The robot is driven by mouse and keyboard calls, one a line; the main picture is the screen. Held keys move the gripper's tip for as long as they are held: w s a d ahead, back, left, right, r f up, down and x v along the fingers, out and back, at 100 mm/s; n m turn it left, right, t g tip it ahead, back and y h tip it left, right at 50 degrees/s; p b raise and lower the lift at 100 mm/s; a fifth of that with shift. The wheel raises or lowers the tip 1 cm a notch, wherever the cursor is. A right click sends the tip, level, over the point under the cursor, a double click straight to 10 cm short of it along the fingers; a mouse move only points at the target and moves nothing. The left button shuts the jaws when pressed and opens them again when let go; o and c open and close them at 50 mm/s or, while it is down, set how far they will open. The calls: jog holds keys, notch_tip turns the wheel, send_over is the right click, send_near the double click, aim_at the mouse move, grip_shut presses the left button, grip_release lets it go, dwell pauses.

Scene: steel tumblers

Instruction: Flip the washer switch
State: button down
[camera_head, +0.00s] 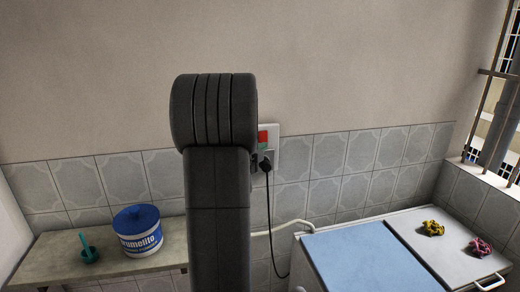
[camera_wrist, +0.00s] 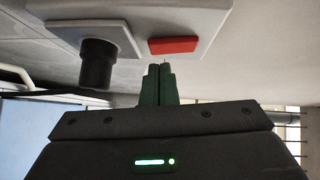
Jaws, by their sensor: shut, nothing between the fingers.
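The washer switch is a red rocker (camera_head: 263,137) on a white wall plate (camera_head: 273,128), partly covered by my arm in the head view. The red rocker also shows in the wrist view (camera_wrist: 173,46), beside a black plug (camera_wrist: 97,62) in its socket. My gripper (camera_wrist: 158,68) is shut and empty, its fingertips close to the edge of the red rocker. I cannot tell whether they touch it. In the head view my gripper is mostly hidden behind my arm. The washer (camera_head: 360,255) has a blue lid and stands at the lower right.
A black cord (camera_head: 268,220) hangs from the plug towards the washer. A blue-lidded tub (camera_head: 138,240) and a teal item (camera_head: 87,250) stand on a shelf (camera_head: 50,266) at left. Yellow (camera_head: 432,228) and pink (camera_head: 479,246) cloths lie on the washer's right part. A barred window is at right.

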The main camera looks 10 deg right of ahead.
jog(key=shift+w+f, duration=0.1)
jog(key=shift+w, duration=0.5)
jog(key=shift+f, duration=0.1)
jog(key=shift+w+f+b, duration=0.15)
jog(key=shift+f+b, duration=0.05)
jog(key=shift+b, duration=0.6)
jog(key=shift+w+r+t, duration=0.1)
jog(key=shift+r+t, duration=0.05)
jog(key=shift+t, duration=0.15)
